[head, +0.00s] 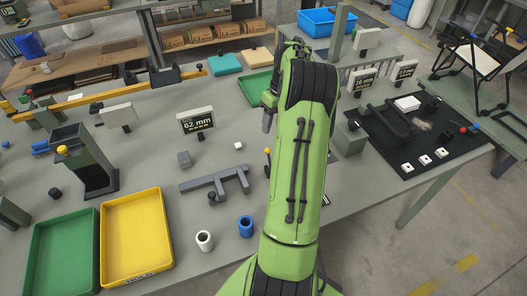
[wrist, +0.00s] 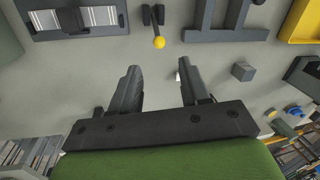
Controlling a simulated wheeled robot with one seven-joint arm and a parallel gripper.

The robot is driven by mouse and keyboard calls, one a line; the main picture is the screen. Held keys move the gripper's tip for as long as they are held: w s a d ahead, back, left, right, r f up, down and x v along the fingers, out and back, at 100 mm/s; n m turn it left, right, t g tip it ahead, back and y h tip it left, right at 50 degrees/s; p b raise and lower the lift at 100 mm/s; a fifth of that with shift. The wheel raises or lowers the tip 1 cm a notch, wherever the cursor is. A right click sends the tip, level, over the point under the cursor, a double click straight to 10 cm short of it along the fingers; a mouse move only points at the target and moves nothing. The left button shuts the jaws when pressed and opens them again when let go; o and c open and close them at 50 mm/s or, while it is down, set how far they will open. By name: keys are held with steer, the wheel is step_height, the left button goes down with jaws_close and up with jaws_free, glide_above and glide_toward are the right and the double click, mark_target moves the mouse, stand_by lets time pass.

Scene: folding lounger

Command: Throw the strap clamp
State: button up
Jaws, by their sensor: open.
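A small lever with a yellow ball knob (wrist: 158,42) stands between two dark lugs in the wrist view, beyond my fingertips. It looks like the strap clamp's handle, though I cannot be sure. In the head view a yellow knob (head: 267,151) shows just left of my arm, which hides what lies behind it. My gripper (wrist: 158,70) is open and empty, its two dark fingers apart, with the knob roughly in line with the gap and not touched. In the head view the arm mostly hides the gripper.
A grey forked bracket (head: 215,183), a white cup (head: 205,240) and a blue cup (head: 245,226) stand left of my arm. Green (head: 65,250) and yellow (head: 136,240) trays lie front left. A dark upright fixture (head: 90,160) has another yellow knob. A black mat (head: 440,150) lies right.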

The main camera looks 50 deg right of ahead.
mark_target(268, 149)
steer(key=f, duration=0.4)
steer(key=a+f, duration=0.1)
steer(key=f, duration=0.2)
steer(key=a+f+b, duration=0.1)
steer(key=f, duration=0.3)
steer(key=shift+w+f, duration=0.3)
steer(key=shift+w, duration=0.05)
steer(key=shift+c, duration=0.3)
jaws_close()
